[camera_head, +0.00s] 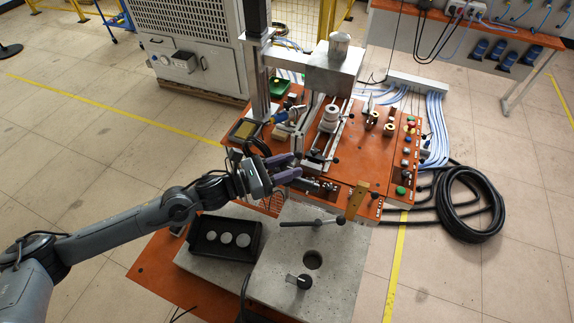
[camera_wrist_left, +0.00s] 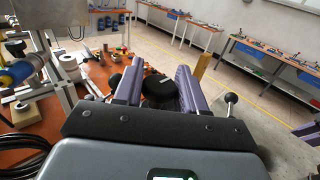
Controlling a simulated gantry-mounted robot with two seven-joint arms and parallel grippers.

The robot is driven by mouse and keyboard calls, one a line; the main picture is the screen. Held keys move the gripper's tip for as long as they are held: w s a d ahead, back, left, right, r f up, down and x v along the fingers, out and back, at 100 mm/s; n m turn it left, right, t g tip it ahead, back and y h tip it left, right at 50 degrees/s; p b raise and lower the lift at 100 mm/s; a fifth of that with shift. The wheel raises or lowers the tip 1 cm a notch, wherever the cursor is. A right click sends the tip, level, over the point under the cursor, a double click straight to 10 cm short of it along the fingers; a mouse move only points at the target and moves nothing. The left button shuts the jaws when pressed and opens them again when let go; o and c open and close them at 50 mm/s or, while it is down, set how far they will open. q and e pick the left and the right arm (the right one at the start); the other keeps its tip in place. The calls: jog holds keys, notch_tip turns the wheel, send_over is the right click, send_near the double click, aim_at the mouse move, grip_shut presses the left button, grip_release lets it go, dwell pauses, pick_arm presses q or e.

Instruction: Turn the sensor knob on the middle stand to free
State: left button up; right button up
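My left gripper (camera_head: 284,168) reaches in from the left over the front of the orange bench (camera_head: 376,165), its purple fingers apart. In the left wrist view, a round black knob (camera_wrist_left: 160,92) with a pale mark on top shows between the spread fingers of the left gripper (camera_wrist_left: 160,82). I cannot tell whether either finger touches it. The knob's lower part is hidden behind the gripper body. In the head view the fingers and metal parts crowd this spot, and the knob does not show clearly.
A concrete block (camera_head: 270,283) carries a lever (camera_head: 312,222), a round hole and a black pointer knob (camera_head: 303,282). A black tray (camera_head: 225,239) holds grey discs. A brass plate (camera_head: 357,199) stands right of the gripper. A metal frame (camera_head: 333,70) rises behind. Coiled black hose (camera_head: 470,204) lies at right.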

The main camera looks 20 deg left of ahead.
pick_arm(q)
jog(key=shift+c, duration=0.2)
